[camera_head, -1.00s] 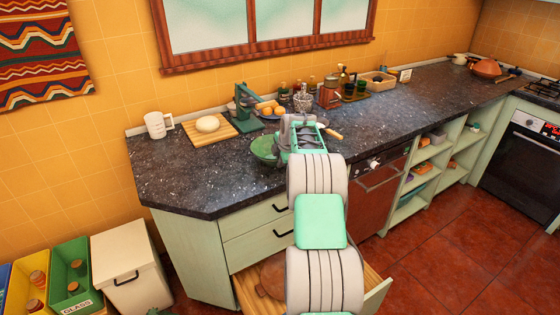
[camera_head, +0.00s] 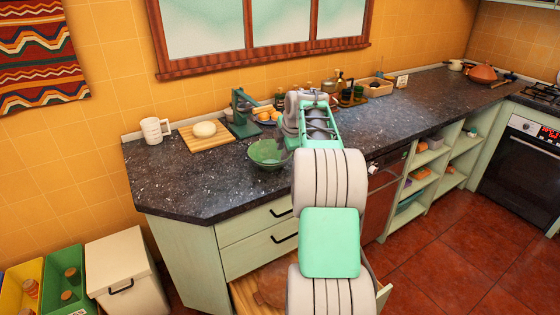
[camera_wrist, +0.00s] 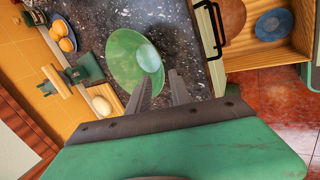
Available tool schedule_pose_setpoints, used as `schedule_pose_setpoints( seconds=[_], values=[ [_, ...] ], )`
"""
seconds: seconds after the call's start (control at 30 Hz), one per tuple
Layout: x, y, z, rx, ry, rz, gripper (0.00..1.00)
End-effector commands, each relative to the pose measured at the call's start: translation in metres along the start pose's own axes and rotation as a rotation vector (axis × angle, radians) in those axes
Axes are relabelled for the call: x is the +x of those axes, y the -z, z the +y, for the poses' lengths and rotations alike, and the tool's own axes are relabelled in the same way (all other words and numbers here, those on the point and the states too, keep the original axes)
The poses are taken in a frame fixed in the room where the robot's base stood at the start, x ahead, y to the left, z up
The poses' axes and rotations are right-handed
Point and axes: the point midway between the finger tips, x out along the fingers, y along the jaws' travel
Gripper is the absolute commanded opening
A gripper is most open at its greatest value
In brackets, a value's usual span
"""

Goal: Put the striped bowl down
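A green bowl (camera_head: 267,155) is at the counter's front edge, left of my wrist in the head view. It also shows in the wrist view (camera_wrist: 125,60), just beyond my fingertips; stripes cannot be made out. It looks upright on or very close to the dark speckled counter (camera_head: 195,180); contact underneath is hidden. My gripper (camera_wrist: 161,86) has its two fingers apart with a clear gap. The left finger overlaps the bowl's near rim in the picture, and the right finger is outside it. I see no grip on the rim.
A cutting board (camera_head: 190,138) with dough, a green press (camera_head: 243,112) and a plate of oranges (camera_head: 265,117) stand behind the bowl. A white measuring cup (camera_head: 155,130) is at the left. The front-left counter is bare. An open drawer (camera_wrist: 262,52) juts out below.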

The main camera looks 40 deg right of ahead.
Motion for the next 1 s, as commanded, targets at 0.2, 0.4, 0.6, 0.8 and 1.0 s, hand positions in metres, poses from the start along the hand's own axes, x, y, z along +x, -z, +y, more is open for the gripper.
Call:
schedule_pose_setpoints(
  seconds=[0.2, 0.4, 0.6, 0.8, 1.0],
  values=[
    [-0.013, 0.008, -0.001, 0.015, 0.002, 0.003, 0.25],
    [-0.058, 0.1, -0.03, 0.264, 0.045, 0.031, 0.25],
    [-0.114, 0.204, -0.122, 0.659, 0.127, 0.029, 0.25],
    [-0.149, 0.261, -0.245, 1.038, 0.199, -0.019, 0.25],
    [-0.155, 0.274, -0.33, 1.286, 0.231, -0.075, 0.25]
  ],
)
